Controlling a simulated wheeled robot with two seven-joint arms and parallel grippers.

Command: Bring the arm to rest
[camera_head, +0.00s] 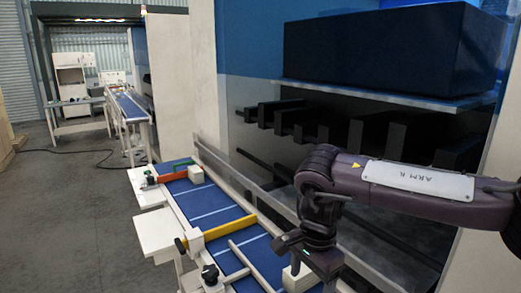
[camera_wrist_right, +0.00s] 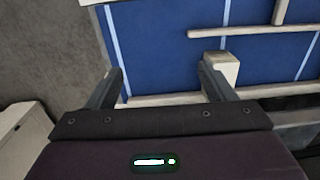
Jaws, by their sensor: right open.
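My right arm (camera_head: 420,185) comes in from the right in the head view, bent down at its wrist. Its gripper (camera_head: 290,250) hangs beside and partly over the near end of the blue conveyor. In the right wrist view the two fingers of this gripper (camera_wrist_right: 160,82) stand well apart, open, with nothing between them. Beyond the fingers lie the blue belt (camera_wrist_right: 165,45) and a pale rail. My left gripper is not in the head view.
The blue conveyor (camera_head: 200,203) has a yellow bar (camera_head: 218,229), an orange bar (camera_head: 180,176) and pale guide rails. A large machine with a dark box (camera_head: 385,45) stands at right. Open grey floor (camera_head: 70,220) lies to the left.

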